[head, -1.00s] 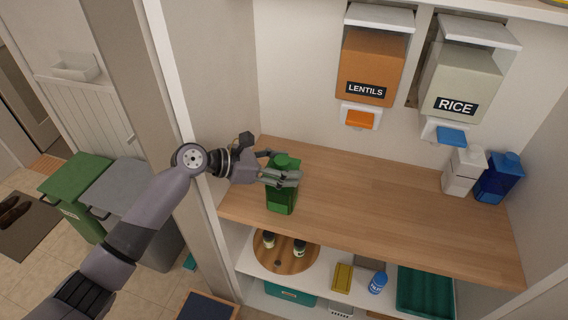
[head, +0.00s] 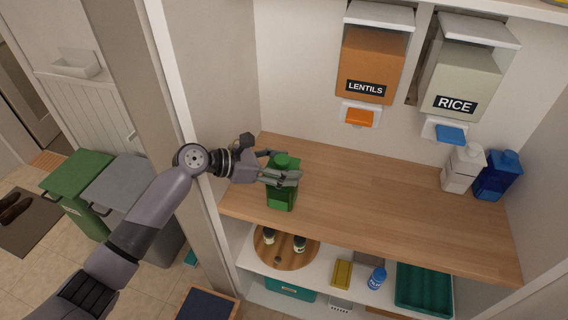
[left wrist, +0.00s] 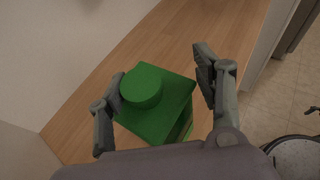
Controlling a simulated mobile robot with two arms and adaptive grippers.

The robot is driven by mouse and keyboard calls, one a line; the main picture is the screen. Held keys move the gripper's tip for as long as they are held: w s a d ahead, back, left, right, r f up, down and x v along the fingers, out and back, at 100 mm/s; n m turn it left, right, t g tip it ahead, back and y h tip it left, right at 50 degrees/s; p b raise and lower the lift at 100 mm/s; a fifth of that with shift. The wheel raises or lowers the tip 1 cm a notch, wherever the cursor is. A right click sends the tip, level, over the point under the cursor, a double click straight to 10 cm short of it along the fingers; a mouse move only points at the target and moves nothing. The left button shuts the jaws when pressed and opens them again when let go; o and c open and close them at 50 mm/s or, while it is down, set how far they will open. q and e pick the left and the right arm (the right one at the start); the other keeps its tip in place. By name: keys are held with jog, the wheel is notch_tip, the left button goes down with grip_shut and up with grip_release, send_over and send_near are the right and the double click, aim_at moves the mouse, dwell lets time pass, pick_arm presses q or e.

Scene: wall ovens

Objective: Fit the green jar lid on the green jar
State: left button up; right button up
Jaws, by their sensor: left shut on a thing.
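The green jar (head: 281,198) stands on the wooden counter near its left front corner. The green jar lid (head: 284,160), a square top with a round knob, is at the top of the jar, and its knob shows clearly in the left wrist view (left wrist: 141,88). My left gripper (head: 287,167) is shut on the lid, one finger on either side. In the left wrist view the jar's side (left wrist: 181,131) shows just below the lid. The fingers hide part of the seam, so I cannot tell whether the lid is fully seated. My right gripper is not in view.
A white jar (head: 462,168) and a blue jar (head: 497,176) stand at the counter's right end. Lentils (head: 370,66) and rice (head: 459,82) dispensers hang above. The wooden counter (head: 380,200) is clear in the middle. A wall post (head: 183,90) is close to my left arm.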

pick_arm(q)
jog(key=o, duration=1.2)
